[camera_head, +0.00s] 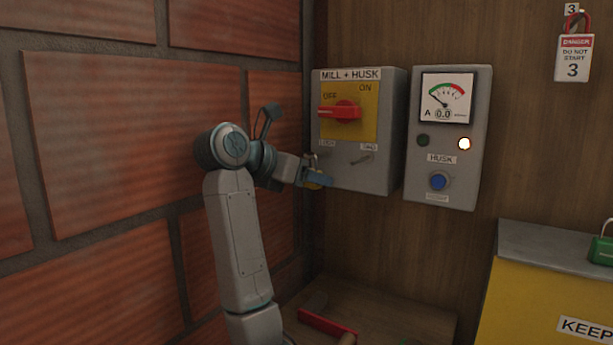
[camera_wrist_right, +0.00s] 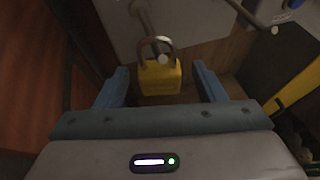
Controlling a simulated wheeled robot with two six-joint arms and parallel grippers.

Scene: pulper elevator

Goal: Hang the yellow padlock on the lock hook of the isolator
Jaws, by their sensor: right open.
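The isolator (camera_head: 393,125) is a grey box marked MILL + HUSK, with a red handle (camera_head: 341,111) on a yellow plate, turned toward OFF. Two metal pegs stick out below the plate. The yellow padlock (camera_wrist_right: 160,80) is in the right wrist view, its shackle around the lock hook (camera_wrist_right: 144,18), a rod with a round end; it appears to hang there. In the head view my gripper mostly hides it. My right gripper (camera_head: 322,178) is at the isolator's lower left. Its fingers (camera_wrist_right: 161,86) are open, on either side of the padlock and apart from it. My left gripper is not in view.
A grey meter box (camera_head: 447,180) is right of the isolator. A red-shackled DANGER tag (camera_head: 574,58) hangs at upper right. A green padlock (camera_head: 601,250) is on the yellow cabinet (camera_head: 510,300). A red-handled tool (camera_head: 325,324) lies below. A brick wall (camera_head: 110,130) closes the left side.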

